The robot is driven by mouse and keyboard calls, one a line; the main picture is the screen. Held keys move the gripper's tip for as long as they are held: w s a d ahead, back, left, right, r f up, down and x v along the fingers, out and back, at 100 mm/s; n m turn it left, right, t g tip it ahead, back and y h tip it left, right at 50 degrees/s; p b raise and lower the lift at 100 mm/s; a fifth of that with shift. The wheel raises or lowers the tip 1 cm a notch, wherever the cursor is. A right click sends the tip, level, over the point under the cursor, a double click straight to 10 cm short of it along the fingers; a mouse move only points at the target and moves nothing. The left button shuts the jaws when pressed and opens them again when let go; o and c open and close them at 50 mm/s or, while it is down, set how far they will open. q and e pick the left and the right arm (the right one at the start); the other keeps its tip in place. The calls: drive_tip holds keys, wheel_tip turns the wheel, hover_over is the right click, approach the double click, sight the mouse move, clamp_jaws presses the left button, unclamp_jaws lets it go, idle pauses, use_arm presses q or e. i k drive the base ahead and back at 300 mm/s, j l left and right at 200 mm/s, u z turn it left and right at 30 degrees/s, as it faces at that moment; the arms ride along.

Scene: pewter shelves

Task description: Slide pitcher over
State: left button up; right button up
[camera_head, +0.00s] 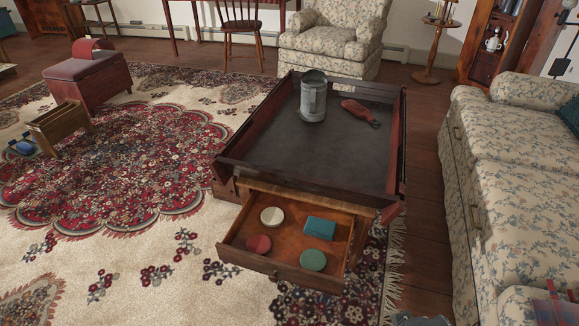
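The pitcher (313,100) is a grey metal, cylindrical vessel. It stands upright on the dark top of a low wooden table (345,155) with raised edges, toward the back and left of the middle. A reddish-brown object (358,108) with a narrow end lies on the tabletop just right of the pitcher, apart from it. Neither of my grippers can be made out, and nothing touches the pitcher.
The table's front drawer (245,262) is pulled out, holding a cream, a red and a green round item and a teal box (320,228). A floral sofa (520,170) stands to the right, an armchair (330,40) behind. The front tabletop is bare.

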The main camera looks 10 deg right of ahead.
sight(314, 84)
drive_tip(key=i+j+u, duration=0.85)
drive_tip(key=i+u, duration=0.15)
drive_tip(key=i+j+u, duration=0.15)
drive_tip(key=i, duration=0.65)
drive_tip(key=i+j+u, duration=0.2)
drive_tip(key=i, duration=0.6)
drive_tip(key=i+z, duration=0.3)
drive_tip(key=i, duration=0.5)
drive_tip(key=i+j+z, duration=0.15)
drive_tip(key=i+z, duration=0.15)
drive_tip(key=i, duration=0.5)
drive_tip(key=i+l+z, duration=0.15)
drive_tip(key=i+z, duration=0.6)
drive_tip(key=z, duration=0.15)
drive_tip(key=i+z, duration=0.75)
drive_tip(key=i, duration=0.45)
drive_tip(key=i+j+z, duration=0.15)
drive_tip(key=i+z, duration=0.2)
drive_tip(key=i, duration=0.4)
drive_tip(key=i+z, duration=0.45)
drive_tip(key=i+j+z, duration=0.2)
drive_tip(key=z, duration=0.25)
drive_tip(key=i+j+z, duration=0.25)
drive_tip(key=z, duration=0.2)
